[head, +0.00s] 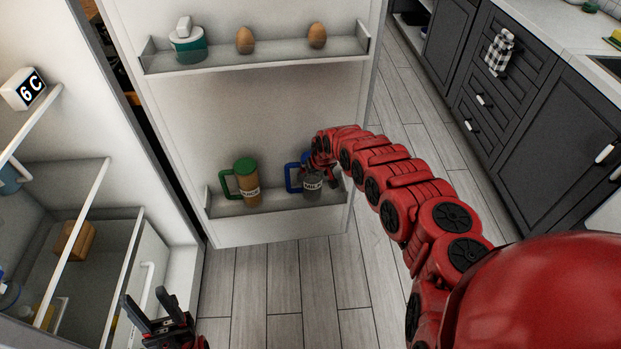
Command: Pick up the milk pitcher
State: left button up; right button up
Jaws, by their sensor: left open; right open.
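The milk pitcher (313,190) stands on the lower shelf of the open fridge door. It has a blue handle, a grey body and a light label whose lettering is hard to read. My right gripper (324,174) is over the top of this pitcher, open, with the fingers partly hiding its upper part; I cannot tell whether they touch it. My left gripper (148,303) is open and empty, low in front of the fridge.
A pitcher with a green handle and orange-brown body (247,184) stands left of the milk pitcher on the door shelf (280,207). Two eggs (245,40) and a teal-and-white tub (188,45) sit on the upper door shelf. Fridge shelves fill the left; grey floor is clear below the door.

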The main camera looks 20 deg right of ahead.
jog(key=shift+w+a+f, duration=0.15)
jog(key=shift+w+f, duration=0.1)
jog(key=shift+f, duration=0.55)
jog(key=c, duration=1.1)
